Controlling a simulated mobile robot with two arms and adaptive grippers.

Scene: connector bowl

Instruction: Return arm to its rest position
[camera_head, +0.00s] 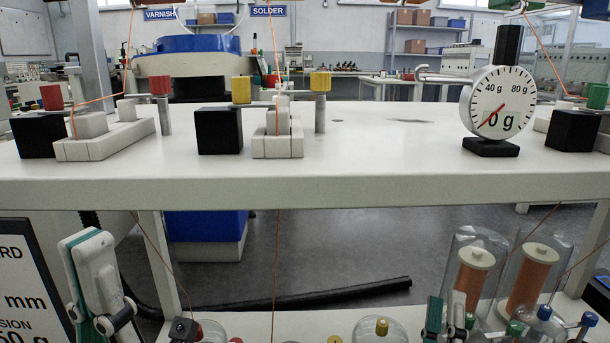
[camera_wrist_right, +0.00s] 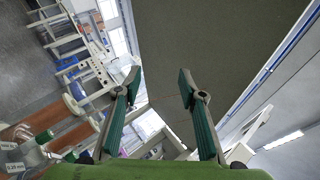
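My left gripper (camera_head: 95,262) shows at the lower left of the head view, in front of the table edge and below the tabletop. It is seen from the side with its green pads partly hidden, so I cannot tell its opening. My right gripper (camera_head: 445,312) shows at the bottom of the head view, left of the copper spools. In the right wrist view its two green-padded fingers (camera_wrist_right: 158,88) stand well apart with nothing between them. Most of both arms is out of view.
A white table (camera_head: 360,189) spans the head view. On it stand a round gauge (camera_head: 500,100), black blocks (camera_head: 219,130) and white fixtures with orange wires. Below are copper spools (camera_head: 533,275) in clear covers and a sign (camera_head: 32,285) at the left.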

